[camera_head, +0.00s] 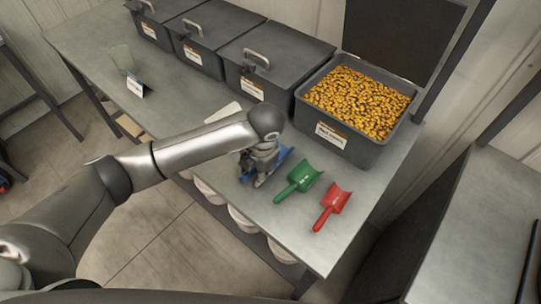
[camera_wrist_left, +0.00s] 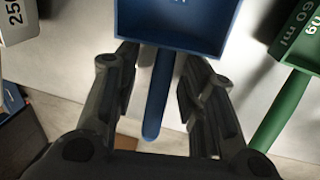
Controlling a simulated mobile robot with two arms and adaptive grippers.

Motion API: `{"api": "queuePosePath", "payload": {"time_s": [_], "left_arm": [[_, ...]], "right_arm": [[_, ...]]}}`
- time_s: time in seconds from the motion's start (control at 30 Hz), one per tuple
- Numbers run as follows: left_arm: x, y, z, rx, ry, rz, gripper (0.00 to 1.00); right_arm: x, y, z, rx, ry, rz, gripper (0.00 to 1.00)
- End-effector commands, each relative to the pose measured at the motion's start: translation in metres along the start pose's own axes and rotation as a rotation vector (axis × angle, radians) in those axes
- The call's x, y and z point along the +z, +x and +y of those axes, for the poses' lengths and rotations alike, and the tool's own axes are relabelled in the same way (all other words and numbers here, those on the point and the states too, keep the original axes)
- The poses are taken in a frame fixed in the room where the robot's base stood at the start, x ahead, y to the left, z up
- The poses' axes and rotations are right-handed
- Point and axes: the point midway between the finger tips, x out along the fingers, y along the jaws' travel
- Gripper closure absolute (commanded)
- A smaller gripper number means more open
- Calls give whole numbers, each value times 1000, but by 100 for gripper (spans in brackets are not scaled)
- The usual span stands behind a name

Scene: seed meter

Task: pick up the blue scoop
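The blue scoop (camera_head: 279,156) lies on the metal table, mostly hidden in the head view by my left gripper (camera_head: 259,172), which is low over it. In the left wrist view the scoop's pan (camera_wrist_left: 180,25) is at the top, and its handle points down between the two fingers of my left gripper (camera_wrist_left: 158,65). The fingers are apart, with a gap on each side of the handle. I cannot tell the height of the fingertips over the table. My right gripper is in neither view.
A green scoop (camera_head: 300,180) lies just right of the blue one, and a red scoop (camera_head: 332,205) farther right. An open bin (camera_head: 345,145) of yellow-brown seeds and several lidded bins (camera_head: 265,62) stand behind. A clear cup (camera_head: 122,58) stands at the far left.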

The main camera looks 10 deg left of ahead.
Motion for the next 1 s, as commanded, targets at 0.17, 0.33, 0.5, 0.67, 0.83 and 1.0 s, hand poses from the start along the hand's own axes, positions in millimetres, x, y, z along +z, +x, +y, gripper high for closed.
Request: {"api": "queuePosePath", "payload": {"time_s": [0.17, 0.33, 0.5, 0.67, 0.83, 1.0], "left_arm": [[0, 0, 0, 0, 0, 0, 78], [0, -1, 0, -1, 0, -1, 100], [0, -1, 0, -1, 0, -1, 100], [0, -1, 0, -1, 0, -1, 100], [1, -9, 2, 1, 0, -4, 100], [0, -33, 5, 2, 1, -7, 100]], "right_arm": [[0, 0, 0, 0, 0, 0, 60], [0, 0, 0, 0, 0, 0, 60], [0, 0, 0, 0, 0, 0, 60], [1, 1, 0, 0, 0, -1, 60], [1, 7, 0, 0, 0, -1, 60], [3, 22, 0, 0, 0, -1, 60]]}}
